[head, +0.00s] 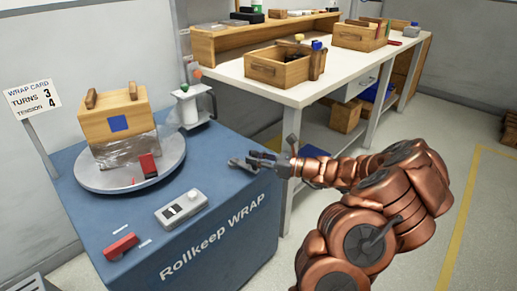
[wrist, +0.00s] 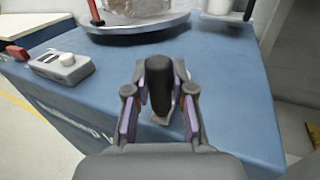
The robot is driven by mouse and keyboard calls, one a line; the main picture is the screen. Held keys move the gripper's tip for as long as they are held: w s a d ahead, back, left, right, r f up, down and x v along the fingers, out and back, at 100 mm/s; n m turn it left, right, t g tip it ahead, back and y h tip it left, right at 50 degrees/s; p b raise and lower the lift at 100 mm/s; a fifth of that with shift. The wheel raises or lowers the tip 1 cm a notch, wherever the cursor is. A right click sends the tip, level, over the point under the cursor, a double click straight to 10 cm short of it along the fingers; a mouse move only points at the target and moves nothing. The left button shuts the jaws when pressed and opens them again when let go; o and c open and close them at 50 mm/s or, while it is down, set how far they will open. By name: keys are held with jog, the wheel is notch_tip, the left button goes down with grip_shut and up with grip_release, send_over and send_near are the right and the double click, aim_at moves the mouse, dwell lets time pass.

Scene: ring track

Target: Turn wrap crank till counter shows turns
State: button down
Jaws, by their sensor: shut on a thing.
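The blue wrapping machine (head: 228,210) carries a round grey turntable (head: 95,180). A wooden crate (head: 118,122) with a blue square sits there, its lower part in clear film. My gripper (head: 256,160) is at the machine's right edge. In the wrist view, my gripper (wrist: 160,100) is shut on the crank's upright black knob (wrist: 158,75), one finger on each side. The crank arm below is mostly hidden. A grey box (head: 181,208) with a small window and a round knob lies on the top; its reading is too small to tell. The wrap card (head: 33,98) reads turns 3, tension 4.
A film roll post (head: 187,105) stands behind the turntable. A red block (head: 121,246) lies near the front left edge. A white workbench (head: 330,75) with wooden boxes (head: 280,68) stands behind my arm.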

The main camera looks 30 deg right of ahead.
jog(key=shift+s+a, duration=0.1)
jog(key=shift+a, duration=0.55)
jog(key=shift+d, duration=0.25)
jog(key=c, duration=1.2)
grip_release()
jog(key=shift+d, duration=0.1)
jog(key=shift+o, duration=1.2)
jog(key=v, duration=1.2)
